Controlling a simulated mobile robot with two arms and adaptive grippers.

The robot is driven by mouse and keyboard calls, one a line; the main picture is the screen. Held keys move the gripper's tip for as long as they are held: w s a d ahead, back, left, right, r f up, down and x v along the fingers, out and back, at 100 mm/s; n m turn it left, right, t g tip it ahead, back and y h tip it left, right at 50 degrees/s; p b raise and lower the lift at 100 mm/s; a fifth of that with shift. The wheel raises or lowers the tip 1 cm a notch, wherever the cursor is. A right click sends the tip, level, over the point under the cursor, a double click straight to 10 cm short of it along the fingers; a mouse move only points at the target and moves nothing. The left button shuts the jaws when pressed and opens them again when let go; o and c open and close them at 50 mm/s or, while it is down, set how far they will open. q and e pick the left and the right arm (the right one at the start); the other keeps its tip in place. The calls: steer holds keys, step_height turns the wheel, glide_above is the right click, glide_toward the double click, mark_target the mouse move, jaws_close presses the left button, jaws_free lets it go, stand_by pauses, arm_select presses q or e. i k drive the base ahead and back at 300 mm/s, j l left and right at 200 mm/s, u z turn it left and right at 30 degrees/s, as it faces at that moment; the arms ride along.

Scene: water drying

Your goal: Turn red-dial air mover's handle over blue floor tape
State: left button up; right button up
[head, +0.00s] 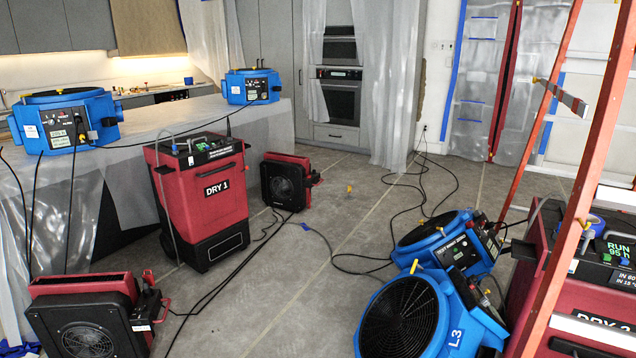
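Several air movers are in the head view. Two blue ones (60,103) (236,88) stand on the plastic-covered counter. Two more blue ones, one upper (420,236) and one lower marked L3 (463,330), are on the floor at right. Two red box-shaped ones are on the floor, one at lower left (80,284) and one at centre (284,158), each with a red handle at its right side. The dials are too small to tell which is red. A small blue tape piece (305,227) lies on the floor near the cables. Neither gripper is in view.
A red dehumidifier marked DRY 1 (226,212) stands left of centre; another, DRY 2 (560,335), is at right behind an orange ladder (590,150). Black cables (340,268) cross the concrete floor. More blue tape (20,349) shows at bottom left. The middle floor is fairly clear.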

mark_target(285, 186)
steer(key=i+j+u, duration=0.35)
steer(key=i+j, duration=0.2)
steer(key=i, duration=0.3)
steer(key=i+j+u, duration=0.2)
steer(key=i, duration=0.25)
steer(key=i+j+u, duration=0.2)
steer(key=i, duration=0.3)
steer(key=i+l+z, duration=0.15)
steer(key=i+z, duration=0.15)
steer(key=i, duration=0.35)
steer(key=i+z, duration=0.35)
steer(key=i, duration=0.3)
steer(key=i+j+z, duration=0.3)
steer(key=i, duration=0.35)
steer(key=i+z, duration=0.35)
steer(key=i, duration=1.5)
